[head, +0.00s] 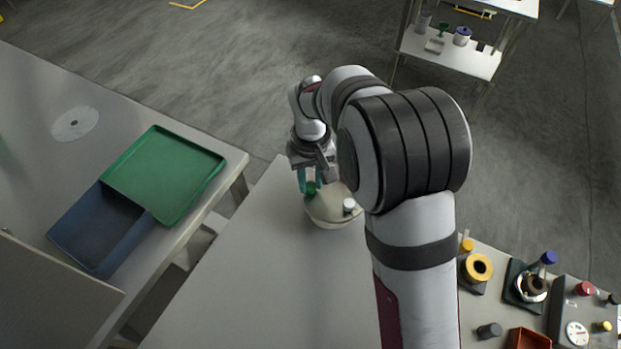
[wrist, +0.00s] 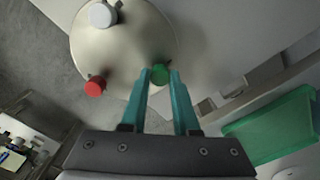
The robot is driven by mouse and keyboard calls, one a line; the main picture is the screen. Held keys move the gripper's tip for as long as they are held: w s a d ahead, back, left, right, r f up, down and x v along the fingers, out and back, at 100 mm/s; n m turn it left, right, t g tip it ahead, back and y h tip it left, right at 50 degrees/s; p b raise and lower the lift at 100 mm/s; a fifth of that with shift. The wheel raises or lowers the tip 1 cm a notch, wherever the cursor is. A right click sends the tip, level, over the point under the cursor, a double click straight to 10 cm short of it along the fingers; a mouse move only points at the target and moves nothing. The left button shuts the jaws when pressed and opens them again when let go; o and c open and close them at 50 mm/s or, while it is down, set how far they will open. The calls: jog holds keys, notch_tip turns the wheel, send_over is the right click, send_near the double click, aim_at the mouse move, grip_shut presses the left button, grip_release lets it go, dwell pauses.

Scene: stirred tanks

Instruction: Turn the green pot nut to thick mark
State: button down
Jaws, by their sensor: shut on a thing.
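The green pot nut (wrist: 160,74) sits near the edge of a pale, round tank lid (wrist: 125,45) in the wrist view. My gripper (wrist: 160,80) has its two teal fingers on either side of the nut and is shut on it. The lid also carries a white nut (wrist: 101,15) and a red nut (wrist: 95,87). In the head view the tank (head: 330,210) stands at the table's far edge, with my gripper (head: 311,180) over the green nut (head: 311,188). The white nut (head: 349,205) shows there; the red one is hidden. I cannot make out the thick mark.
A green tray (head: 165,172) and a blue tray (head: 95,230) lie on the table at left, beside a white disc (head: 75,124). At lower right are a yellow ring (head: 478,267), a red bin (head: 528,339) and a control box (head: 590,320). The middle table is clear.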

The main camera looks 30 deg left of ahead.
aim_at(311, 185)
jog(key=m, duration=0.5)
jog(key=shift+m, duration=0.4)
jog(key=m, duration=0.5)
jog(key=shift+m, duration=0.3)
dwell(0.3)
jog(key=c, duration=0.7)
grip_release()
jog(key=shift+o, duration=0.2)
jog(key=shift+r, duration=0.1)
notch_tip(311, 185, up, 16)
